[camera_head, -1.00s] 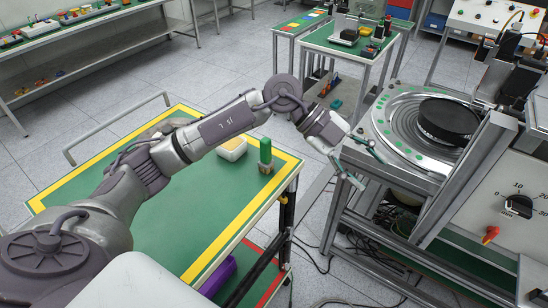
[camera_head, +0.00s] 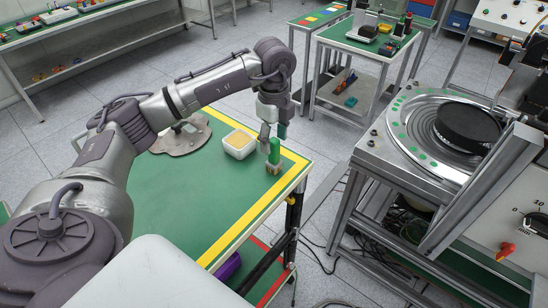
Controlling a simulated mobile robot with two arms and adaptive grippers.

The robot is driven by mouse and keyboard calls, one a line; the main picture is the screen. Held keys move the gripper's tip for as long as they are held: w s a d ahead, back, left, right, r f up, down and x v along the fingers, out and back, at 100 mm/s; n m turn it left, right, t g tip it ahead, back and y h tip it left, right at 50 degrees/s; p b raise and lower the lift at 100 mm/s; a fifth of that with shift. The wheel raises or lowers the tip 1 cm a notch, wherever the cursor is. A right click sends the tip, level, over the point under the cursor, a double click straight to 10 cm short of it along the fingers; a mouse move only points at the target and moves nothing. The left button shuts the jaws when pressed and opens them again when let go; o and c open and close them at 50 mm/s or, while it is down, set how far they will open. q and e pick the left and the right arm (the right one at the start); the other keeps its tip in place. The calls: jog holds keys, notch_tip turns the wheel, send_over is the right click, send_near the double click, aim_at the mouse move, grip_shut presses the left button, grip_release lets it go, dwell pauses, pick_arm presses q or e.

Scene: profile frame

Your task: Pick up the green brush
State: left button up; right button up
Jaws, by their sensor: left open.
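The green brush (camera_head: 274,152) stands upright on the green table (camera_head: 180,216) near its right corner, with its bristle end down. My left gripper (camera_head: 272,138) points down over the brush, its fingers open around or just beside the upper part of the handle. I cannot tell whether the fingers touch it. My right gripper is not in view.
A white container (camera_head: 239,146) with yellowish contents stands just left of the brush. A grey metal piece (camera_head: 181,138) lies further left on the table. A machine with a round black disc (camera_head: 470,127) stands to the right, across a floor gap.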

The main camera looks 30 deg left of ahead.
aim_at(274, 153)
pick_arm(q)
notch_tip(274, 153, down, 5)
jog(key=p, duration=0.3)
jog(key=shift+r, duration=0.1)
jog(key=shift+w+f, duration=0.1)
jog(key=shift+f, duration=0.2)
grip_shut()
